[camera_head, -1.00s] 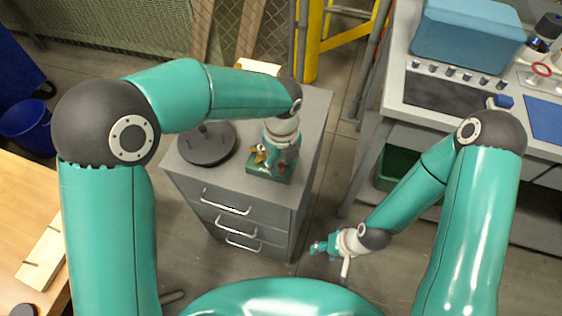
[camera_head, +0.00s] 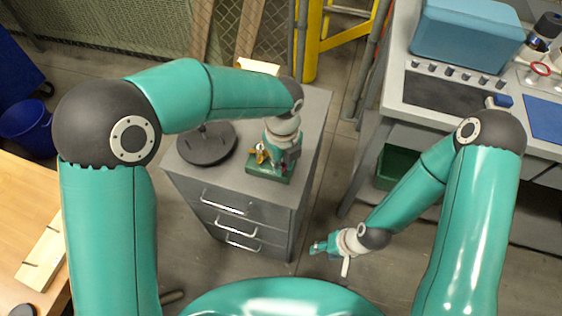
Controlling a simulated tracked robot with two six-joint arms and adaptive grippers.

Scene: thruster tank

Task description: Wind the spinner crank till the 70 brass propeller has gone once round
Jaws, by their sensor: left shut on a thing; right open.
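The spinner has a green base (camera_head: 258,172) and stands on top of the grey drawer cabinet. The brass propeller (camera_head: 261,154) shows as a small yellowish shape on the spinner's left side; its number is too small to read. My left gripper (camera_head: 287,157) reaches down over the spinner's right side. It is shut on the spinner crank, which is mostly hidden behind the gripper and wrist. My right gripper (camera_head: 319,247) is open and empty, low over the floor in front of the cabinet's right side.
The grey cabinet (camera_head: 308,130) also bears a dark round stand (camera_head: 206,150) left of the spinner. A grey workbench (camera_head: 395,92) with a blue box (camera_head: 467,38) is at the right. A wooden table (camera_head: 22,215) is at the left. Floor is free between cabinet and workbench.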

